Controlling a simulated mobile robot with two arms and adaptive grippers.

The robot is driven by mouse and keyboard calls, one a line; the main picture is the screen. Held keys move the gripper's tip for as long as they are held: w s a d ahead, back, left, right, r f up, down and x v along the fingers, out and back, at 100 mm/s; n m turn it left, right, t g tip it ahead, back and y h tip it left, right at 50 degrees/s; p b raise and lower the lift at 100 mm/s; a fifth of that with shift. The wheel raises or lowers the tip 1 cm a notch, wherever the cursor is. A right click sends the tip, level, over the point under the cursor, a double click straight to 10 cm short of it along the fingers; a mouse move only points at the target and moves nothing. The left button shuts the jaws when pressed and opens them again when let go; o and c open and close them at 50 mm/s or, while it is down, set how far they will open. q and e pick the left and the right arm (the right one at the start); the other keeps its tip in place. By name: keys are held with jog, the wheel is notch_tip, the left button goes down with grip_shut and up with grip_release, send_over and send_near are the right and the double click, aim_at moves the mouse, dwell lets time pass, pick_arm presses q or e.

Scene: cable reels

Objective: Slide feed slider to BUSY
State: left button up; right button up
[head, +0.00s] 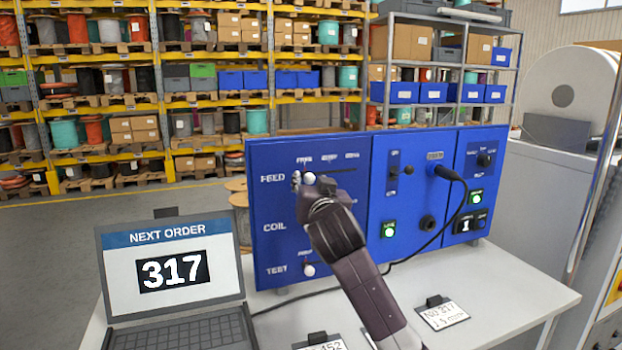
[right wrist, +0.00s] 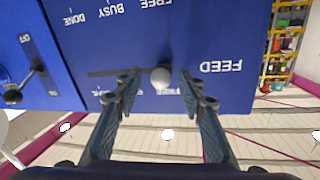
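The feed slider's white round knob (head: 309,178) sits at the left end of its slot on the blue panel (head: 285,240), under the FREE label. In the right wrist view, which is upside down, the knob (right wrist: 160,77) is at the FREE end, and the slot (right wrist: 105,73) runs left past BUSY (right wrist: 116,11) to DONE. My right gripper (head: 304,181) is at the knob. In the right wrist view its two fingers (right wrist: 160,78) are open on either side of the knob, with a gap on each side. My left gripper is not in view.
The panel also has COIL and TEST rows, a TEST knob (head: 309,269), a small switch (head: 408,170), a plugged black cable (head: 463,195) and lit green buttons. A laptop (head: 172,270) showing 317 and label cards (head: 442,314) lie on the white table (head: 520,285).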

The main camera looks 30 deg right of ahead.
jog(key=shift+a+r, duration=0.1)
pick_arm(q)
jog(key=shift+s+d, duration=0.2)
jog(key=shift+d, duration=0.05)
pick_arm(e)
grip_shut()
jog(key=d, duration=0.2)
jog(key=s+d, duration=0.1)
jog(key=d, duration=0.3)
jog(key=shift+s+d, duration=0.25)
jog(key=shift+d, duration=0.15)
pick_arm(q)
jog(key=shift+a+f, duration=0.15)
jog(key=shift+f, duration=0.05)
pick_arm(e)
jog(key=shift+a, duration=0.15)
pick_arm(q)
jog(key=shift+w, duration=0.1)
pick_arm(e)
grip_release()
jog(key=shift+s+a, duration=0.15)
jog(key=v, duration=1.1)
jog(key=shift+s, duration=0.4)
